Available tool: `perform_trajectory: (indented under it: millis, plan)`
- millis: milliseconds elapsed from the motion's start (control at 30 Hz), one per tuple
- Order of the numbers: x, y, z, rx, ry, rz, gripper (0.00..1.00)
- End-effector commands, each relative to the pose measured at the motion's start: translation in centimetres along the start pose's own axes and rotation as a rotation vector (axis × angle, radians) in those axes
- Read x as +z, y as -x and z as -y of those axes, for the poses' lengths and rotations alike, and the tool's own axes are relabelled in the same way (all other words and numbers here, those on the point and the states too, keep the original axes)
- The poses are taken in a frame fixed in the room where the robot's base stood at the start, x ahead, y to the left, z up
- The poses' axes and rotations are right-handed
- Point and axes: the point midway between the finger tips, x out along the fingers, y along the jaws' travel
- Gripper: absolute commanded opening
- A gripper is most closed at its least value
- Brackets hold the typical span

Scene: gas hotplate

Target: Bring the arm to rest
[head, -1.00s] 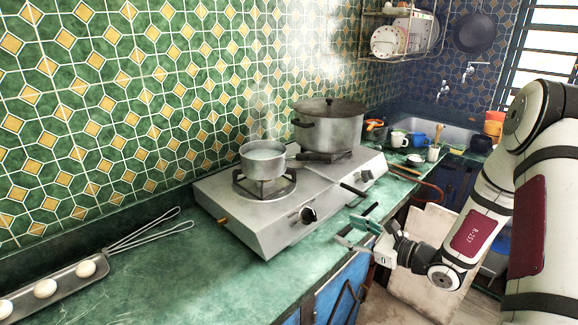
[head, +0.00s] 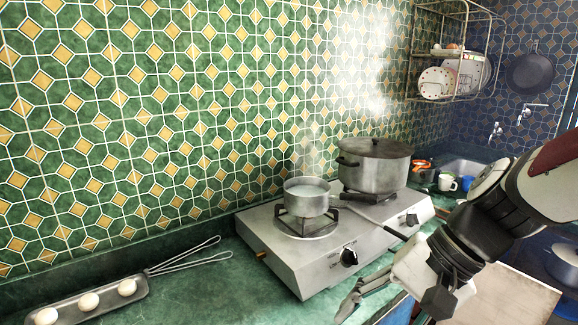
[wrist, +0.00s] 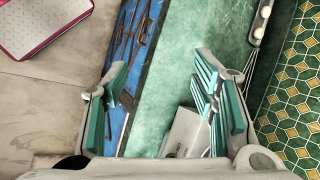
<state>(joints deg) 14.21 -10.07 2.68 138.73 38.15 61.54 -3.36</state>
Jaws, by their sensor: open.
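My gripper (head: 362,292) is at the front edge of the green counter, in front of the gas hotplate (head: 277,255). In the wrist view my gripper (wrist: 157,85) shows its teal-padded fingers wide apart, with nothing between them. A small steaming saucepan (head: 306,197) of pale liquid stands on the left burner, its handle pointing toward my arm. A large lidded pot (head: 374,168) stands on the right burner. My gripper looks apart from both; my forearm comes in from the right.
A tray with eggs (head: 85,302) and a wire whisk (head: 185,258) lie on the counter at left. Mugs (head: 447,182) stand near the sink. A dish rack (head: 455,75) hangs on the wall. The wrist view shows floor left of the blue cabinet front (wrist: 140,60).

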Motion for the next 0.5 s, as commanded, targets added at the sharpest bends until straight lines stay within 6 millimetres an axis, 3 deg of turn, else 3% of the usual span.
perform_trajectory:
  millis: [200,500]
  plan:
    - [2.9,3.2,-3.0,0.218,0.290,-0.184,0.53]
    - [4.0,7.8,-6.1,0.428,0.566,-0.424,0.53]
